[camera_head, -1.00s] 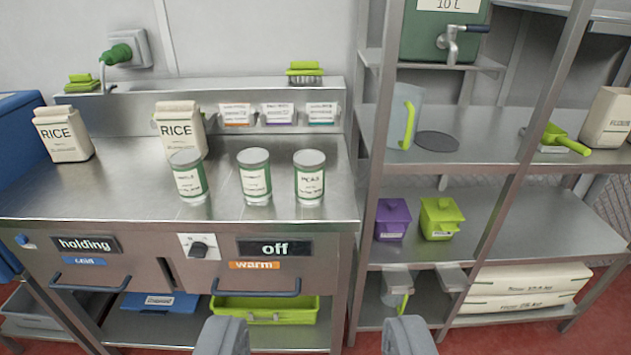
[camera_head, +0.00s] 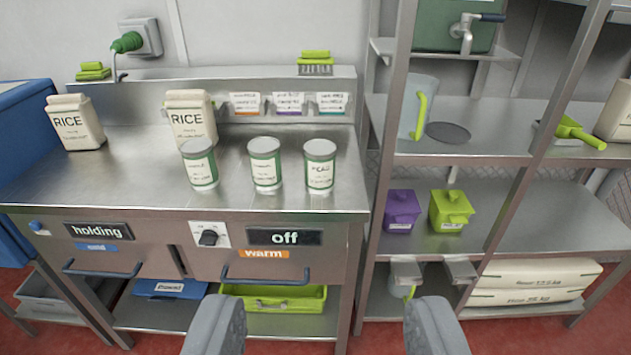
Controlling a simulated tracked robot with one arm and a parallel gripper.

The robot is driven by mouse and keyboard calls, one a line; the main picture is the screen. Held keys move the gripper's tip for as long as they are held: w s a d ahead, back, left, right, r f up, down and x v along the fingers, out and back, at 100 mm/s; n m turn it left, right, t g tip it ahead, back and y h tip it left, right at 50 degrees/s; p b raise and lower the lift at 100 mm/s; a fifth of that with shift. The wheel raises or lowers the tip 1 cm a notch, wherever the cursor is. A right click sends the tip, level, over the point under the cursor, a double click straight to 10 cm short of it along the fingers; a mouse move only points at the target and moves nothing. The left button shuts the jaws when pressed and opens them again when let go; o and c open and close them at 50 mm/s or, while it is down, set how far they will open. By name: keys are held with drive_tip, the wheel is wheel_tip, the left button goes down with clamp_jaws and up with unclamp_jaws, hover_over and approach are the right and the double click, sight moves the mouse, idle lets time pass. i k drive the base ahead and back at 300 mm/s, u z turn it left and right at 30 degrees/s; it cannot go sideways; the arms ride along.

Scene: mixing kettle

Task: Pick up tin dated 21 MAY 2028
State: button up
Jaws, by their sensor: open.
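Three tins with grey lids, green bands and white labels stand upright in a row on the steel counter (camera_head: 110,185): a left tin (camera_head: 201,170), a middle tin (camera_head: 265,170) and a right tin (camera_head: 319,170). The print on their labels is too small to read, so I cannot tell which is dated 21 MAY 2028. My gripper (camera_head: 325,325) is at the bottom of the view, its two grey fingers wide apart and empty. It is apart from the tins, which appear above it in the picture.
Two rice bags (camera_head: 75,122) (camera_head: 192,118) stand on the counter, one right behind the left tin. A steel shelf rack (camera_head: 480,165) stands to the right, with purple (camera_head: 402,210) and green (camera_head: 450,210) lidded boxes. Drawers with handles (camera_head: 267,276) are below the counter.

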sight(264, 151)
drive_tip(key=z, duration=0.5)
drive_tip(key=i, duration=1.2)
drive_tip(key=u, duration=0.05)
